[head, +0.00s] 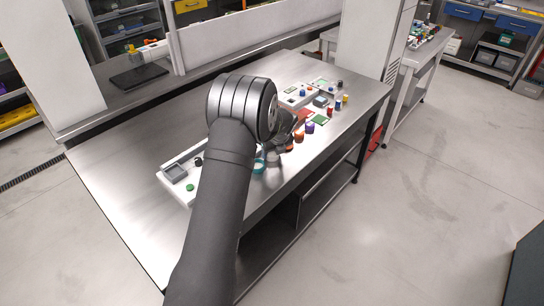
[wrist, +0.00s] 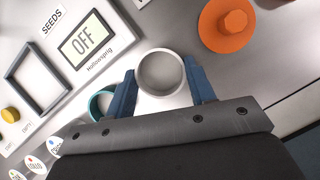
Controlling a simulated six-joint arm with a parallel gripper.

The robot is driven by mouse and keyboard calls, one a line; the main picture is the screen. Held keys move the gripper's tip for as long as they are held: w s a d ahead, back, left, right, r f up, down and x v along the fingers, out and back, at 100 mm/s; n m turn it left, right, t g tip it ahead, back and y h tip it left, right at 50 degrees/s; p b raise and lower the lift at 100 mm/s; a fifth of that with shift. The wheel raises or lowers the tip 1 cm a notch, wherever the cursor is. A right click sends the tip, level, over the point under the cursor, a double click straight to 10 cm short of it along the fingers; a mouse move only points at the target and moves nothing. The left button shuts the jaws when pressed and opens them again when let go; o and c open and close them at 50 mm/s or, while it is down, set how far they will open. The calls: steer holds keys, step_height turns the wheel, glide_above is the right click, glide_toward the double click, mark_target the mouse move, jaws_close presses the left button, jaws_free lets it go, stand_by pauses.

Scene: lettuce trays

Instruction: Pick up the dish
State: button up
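A round white dish (wrist: 160,73) with a raised rim is in the wrist view, between the two blue fingers of my gripper (wrist: 159,66). The fingers stand apart, one on each side of it, very close to its rim. I cannot tell whether they touch or grip it. A second round dish with a teal rim (wrist: 101,104) is just left of the left finger and partly hidden by it. It also shows in the head view (head: 259,165) beside my arm. My arm hides most of the gripper and the white dish in the head view.
A white panel (wrist: 110,52) with a display reading "OFF" and a "SEEDS" label lies to the left. An orange round piece with a knob (wrist: 228,25) is at upper right. Coloured small items crowd the metal table's (head: 125,165) right part; its left part is clear.

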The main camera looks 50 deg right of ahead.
steer(key=shift+r, duration=0.1)
steer(key=shift+c, duration=0.4)
steer(key=shift+r, duration=0.2)
steer(key=shift+c, duration=0.5)
steer(key=shift+r, duration=0.4)
step_height(320, 180, up, 3)
steer(key=s+r, duration=0.2)
steer(key=s, duration=0.1)
steer(key=s+r, duration=0.2)
steer(key=s, duration=0.2)
steer(key=s+r, duration=0.2)
steer(key=s, duration=0.1)
steer(key=shift+s+d+r, duration=0.1)
steer(key=shift+s, duration=0.3)
steer(key=shift+c, duration=0.6)
steer(key=w+a+f, duration=0.1)
steer(key=w+a, duration=0.6)
steer(key=w, duration=0.3)
steer(key=w+a+f, duration=0.1)
steer(key=w+a, duration=0.6)
steer(key=w, duration=0.2)
steer(key=shift+w+f, duration=0.2)
steer(key=shift+f, duration=2.25)
steer(key=shift+f, duration=0.6)
